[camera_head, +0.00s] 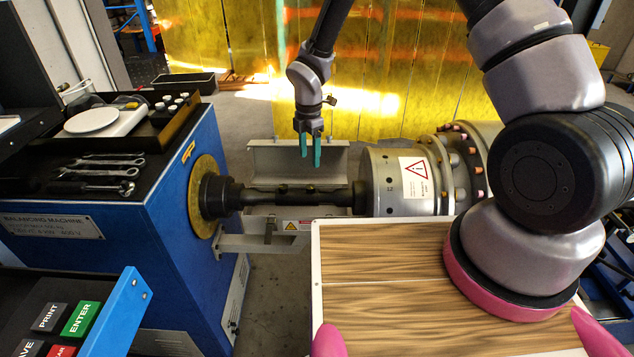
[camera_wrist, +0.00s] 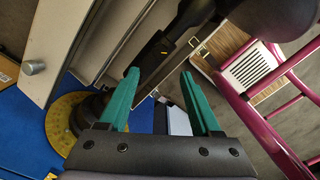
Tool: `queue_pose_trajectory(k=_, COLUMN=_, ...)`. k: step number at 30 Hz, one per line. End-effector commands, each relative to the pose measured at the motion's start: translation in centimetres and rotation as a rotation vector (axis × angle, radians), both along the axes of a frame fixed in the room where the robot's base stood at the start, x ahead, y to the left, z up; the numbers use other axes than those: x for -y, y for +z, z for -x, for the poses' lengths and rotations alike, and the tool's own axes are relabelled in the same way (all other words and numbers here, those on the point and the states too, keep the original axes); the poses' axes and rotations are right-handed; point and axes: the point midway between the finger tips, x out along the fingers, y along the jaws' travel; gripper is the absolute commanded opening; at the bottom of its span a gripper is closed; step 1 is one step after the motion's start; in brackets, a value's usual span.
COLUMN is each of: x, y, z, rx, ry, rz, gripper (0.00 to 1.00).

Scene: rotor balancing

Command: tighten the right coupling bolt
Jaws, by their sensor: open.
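The dark drive shaft with its coupling (camera_head: 262,196) runs level from the blue balancing machine to the grey rotor (camera_head: 395,182). Two small dark bumps stand on the shaft; the right one (camera_head: 311,189) looks like the right coupling bolt, but it is too small to tell clearly. My gripper (camera_head: 310,160) hangs above the right part of the shaft, fingers down, apart from it. Its teal fingers are open and nothing shows between them in the wrist view (camera_wrist: 160,82). There the dark shaft (camera_wrist: 153,58) passes beyond the fingertips, with a small yellow mark on it.
Several wrenches (camera_head: 100,172) lie on the black top of the blue balancing machine (camera_head: 130,230), beside a scale (camera_head: 93,120) and small weights. An open metal guard (camera_head: 297,157) stands behind the shaft. A wood-topped panel (camera_head: 375,265) is in front. Yellow curtains hang behind.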

Motion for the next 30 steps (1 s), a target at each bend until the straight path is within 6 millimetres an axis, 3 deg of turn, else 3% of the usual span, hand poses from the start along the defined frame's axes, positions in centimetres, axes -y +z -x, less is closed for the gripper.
queue_pose_trajectory(k=18, x=0.0, y=-9.6, z=0.1, rx=-0.002, ry=0.001, rz=0.002, gripper=0.65)
queue_pose_trajectory(k=30, x=0.0, y=-10.7, z=0.0, rx=-0.001, ry=0.000, rz=0.001, gripper=0.65)
